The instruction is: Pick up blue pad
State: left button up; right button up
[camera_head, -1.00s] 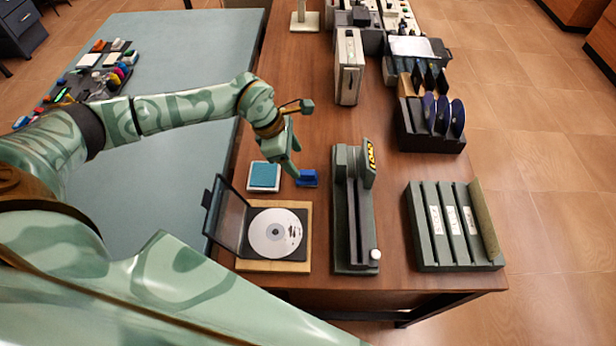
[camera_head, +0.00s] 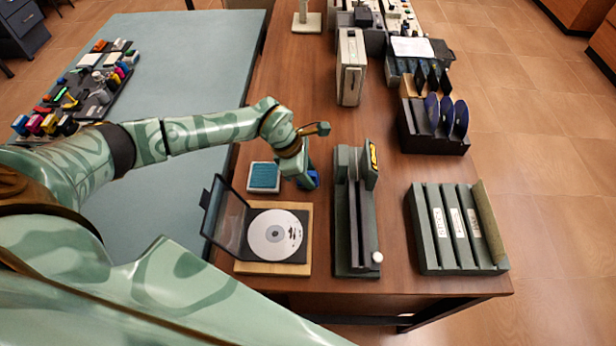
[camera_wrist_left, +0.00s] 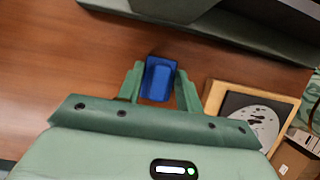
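The blue pad (camera_wrist_left: 158,80) is a small blue block on the brown wooden table. In the head view only part of the pad (camera_head: 315,178) shows beside my left gripper (camera_head: 308,182), which hides the rest. In the left wrist view the two green fingers of the left gripper (camera_wrist_left: 159,76) stand on either side of the pad, close to its sides. The fingers are apart; firm contact cannot be made out. My right gripper is in neither view.
A white-edged tray with a teal surface (camera_head: 263,177) lies left of the pad. An open disc case (camera_head: 258,265) is in front. A tall dark green device (camera_head: 345,200) stands close on the right. A slotted rack (camera_head: 430,250) is farther right.

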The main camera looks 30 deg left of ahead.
aim_at(315, 175)
pick_arm(q)
jog(key=shift+r, duration=0.1)
jog(key=shift+r, duration=0.5)
notch_tip(315, 175, up, 3)
jog(key=shift+s+d+f+p, duration=0.1)
jog(key=shift+s+p, duration=0.05)
jog(key=shift+p, duration=0.45)
jog(key=s+d+r+p, duration=0.3)
jog(key=s+d+r, duration=0.5)
jog(key=s, duration=0.3)
jog(key=shift+d+r, duration=0.15)
jog(key=shift+r, duration=0.4)
